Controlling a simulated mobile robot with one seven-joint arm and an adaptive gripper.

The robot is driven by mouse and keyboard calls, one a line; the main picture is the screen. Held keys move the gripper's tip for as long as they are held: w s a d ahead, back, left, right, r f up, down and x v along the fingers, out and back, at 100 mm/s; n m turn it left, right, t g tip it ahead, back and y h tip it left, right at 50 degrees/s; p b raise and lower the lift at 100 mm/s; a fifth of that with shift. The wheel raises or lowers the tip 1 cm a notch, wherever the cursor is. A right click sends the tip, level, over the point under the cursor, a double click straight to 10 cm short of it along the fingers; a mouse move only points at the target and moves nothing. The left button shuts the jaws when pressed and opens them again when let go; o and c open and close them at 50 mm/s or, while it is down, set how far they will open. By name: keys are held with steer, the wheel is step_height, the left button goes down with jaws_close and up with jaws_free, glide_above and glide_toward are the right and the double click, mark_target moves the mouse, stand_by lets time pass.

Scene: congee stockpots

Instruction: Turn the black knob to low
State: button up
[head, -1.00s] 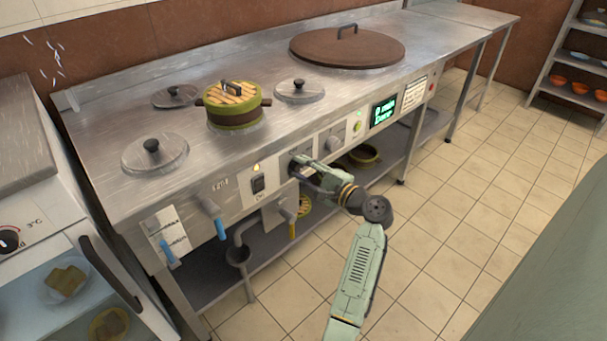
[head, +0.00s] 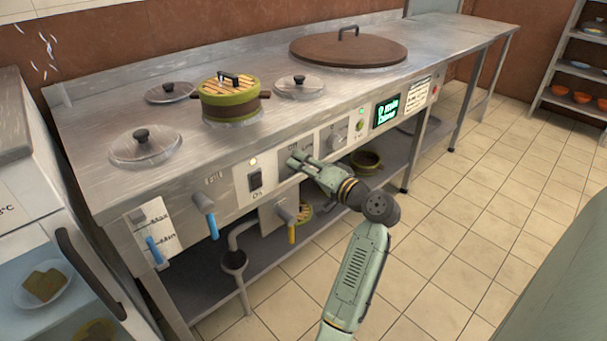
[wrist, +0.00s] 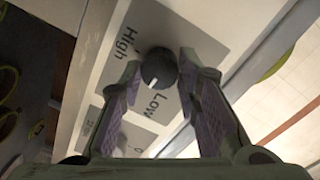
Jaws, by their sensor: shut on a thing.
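The black knob (wrist: 158,68) shows in the wrist view on a grey plate marked High and Low. Its white pointer mark is on the side toward the word Low. My gripper (wrist: 160,73) is shut on the knob, with one finger on each side. In the head view my gripper (head: 293,161) is at the stove's front panel, right of the black switch, and hides the knob there.
The steel stove (head: 245,140) carries a green and brown pot (head: 228,108), several round lids and a large brown lid (head: 347,49). A grey knob (head: 337,137) and a lit display (head: 386,111) are right of my gripper. Blue and yellow handled taps are to the left.

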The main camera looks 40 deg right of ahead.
mark_target(292, 126)
steer(key=shift+n+b, duration=2.7)
steer(key=shift+n, duration=0.4)
steer(key=o, duration=1.2)
steer(key=shift+c, duration=0.2)
step_height(292, 126, up, 10)
steer(key=shift+r, duration=0.1)
